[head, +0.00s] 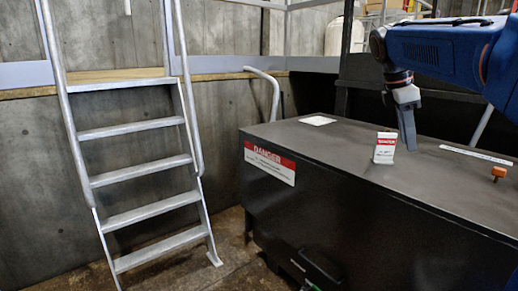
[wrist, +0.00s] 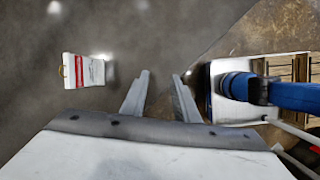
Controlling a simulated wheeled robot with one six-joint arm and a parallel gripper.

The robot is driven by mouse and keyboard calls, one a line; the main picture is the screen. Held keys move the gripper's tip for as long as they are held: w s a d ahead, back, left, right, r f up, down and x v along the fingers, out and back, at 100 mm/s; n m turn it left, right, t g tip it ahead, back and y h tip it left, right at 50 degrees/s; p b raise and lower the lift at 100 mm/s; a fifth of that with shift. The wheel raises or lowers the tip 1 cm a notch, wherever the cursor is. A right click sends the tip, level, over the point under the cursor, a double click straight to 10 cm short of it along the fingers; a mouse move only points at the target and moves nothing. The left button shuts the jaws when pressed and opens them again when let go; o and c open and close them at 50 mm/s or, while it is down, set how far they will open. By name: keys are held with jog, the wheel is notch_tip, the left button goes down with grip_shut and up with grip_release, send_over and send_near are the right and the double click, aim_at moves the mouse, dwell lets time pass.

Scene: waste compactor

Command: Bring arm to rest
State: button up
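My blue arm (head: 440,48) reaches in from the right side of the head view. My gripper (head: 407,138) points down over the dark top of the compactor (head: 330,150). In the wrist view my gripper (wrist: 160,92) shows two grey fingers held apart with nothing between them. A small white tag with a red band (head: 385,148) stands just left of the fingers in the head view. The tag also shows in the wrist view (wrist: 84,72), apart from the fingers. Whether the fingertips touch the top is unclear.
An orange knob (head: 498,173) and a white label strip (head: 476,155) are on the top at right. A white square (head: 318,121) lies near the back. A danger sign (head: 269,163) is on the front. A metal ladder (head: 135,174) stands at left, with open floor between.

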jog(key=s+a+f+m+t+y, duration=0.1)
jog(key=s+a+f+m, duration=0.2)
jog(key=s+f, duration=0.6)
jog(key=s+a+f+m+t+y, duration=0.1)
jog(key=s+a+f+m+t, duration=0.1)
jog(key=s+a+f+m, duration=0.2)
jog(key=s+a+f+m+t+y, duration=0.1)
jog(key=s+a+f+m, duration=0.3)
jog(key=s+f+m, duration=0.4)
jog(key=s+f+y, duration=0.1)
jog(key=s+f, duration=0.4)
jog(key=f, duration=0.1)
jog(key=shift+s+f+t, duration=0.25)
jog(key=shift+s+t, duration=0.05)
jog(key=shift+s, duration=0.1)
